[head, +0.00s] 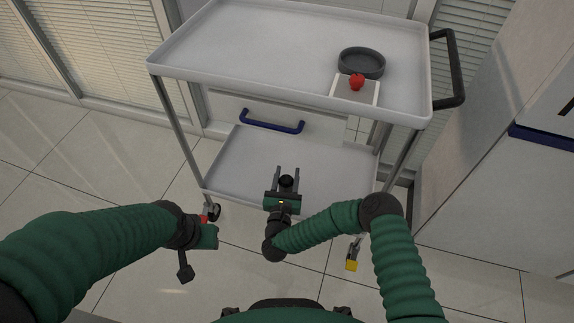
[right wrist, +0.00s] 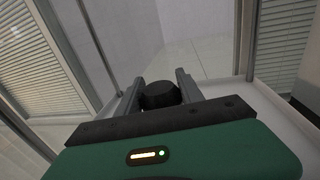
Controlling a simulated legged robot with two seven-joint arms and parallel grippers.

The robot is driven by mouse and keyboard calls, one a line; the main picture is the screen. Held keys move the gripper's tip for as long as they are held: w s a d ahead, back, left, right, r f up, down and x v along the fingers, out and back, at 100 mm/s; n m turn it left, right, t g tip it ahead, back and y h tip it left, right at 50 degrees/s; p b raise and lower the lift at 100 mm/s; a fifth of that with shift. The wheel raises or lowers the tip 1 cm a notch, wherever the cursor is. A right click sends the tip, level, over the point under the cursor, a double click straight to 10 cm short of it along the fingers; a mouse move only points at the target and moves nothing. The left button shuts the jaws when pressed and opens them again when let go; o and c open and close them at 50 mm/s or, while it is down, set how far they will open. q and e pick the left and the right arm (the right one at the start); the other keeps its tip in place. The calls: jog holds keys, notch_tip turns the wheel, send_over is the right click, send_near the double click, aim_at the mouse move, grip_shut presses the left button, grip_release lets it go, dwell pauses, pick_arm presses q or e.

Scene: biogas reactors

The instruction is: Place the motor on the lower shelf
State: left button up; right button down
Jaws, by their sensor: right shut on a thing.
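The motor (head: 287,182), a small dark rounded piece, sits between the fingers of my right gripper (head: 287,178) in the head view. The right gripper is shut on it, over the front part of the lower shelf (head: 235,160) of the cart. In the right wrist view the motor (right wrist: 159,95) shows as a black, round-topped piece between the two fingers. I cannot tell whether the motor touches the shelf. My left gripper (head: 209,228) is in front of the cart's front left leg, and its fingers are not clear.
The cart's upper shelf (head: 260,45) holds a dark round dish (head: 361,62) and a red object (head: 356,82) on a pale square plate (head: 345,95). The upper shelf overhangs the lower one. Cart legs stand at both sides. A cabinet (head: 500,170) is at the right.

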jog(key=w+f+b, duration=0.4)
jog(key=w+b, duration=0.2)
jog(key=w, duration=0.3)
jog(key=shift+s+a+f, duration=0.1)
jog(key=shift+f, duration=0.1)
jog(key=c, duration=0.7)
grip_release()
jog(key=shift+c, duration=0.2)
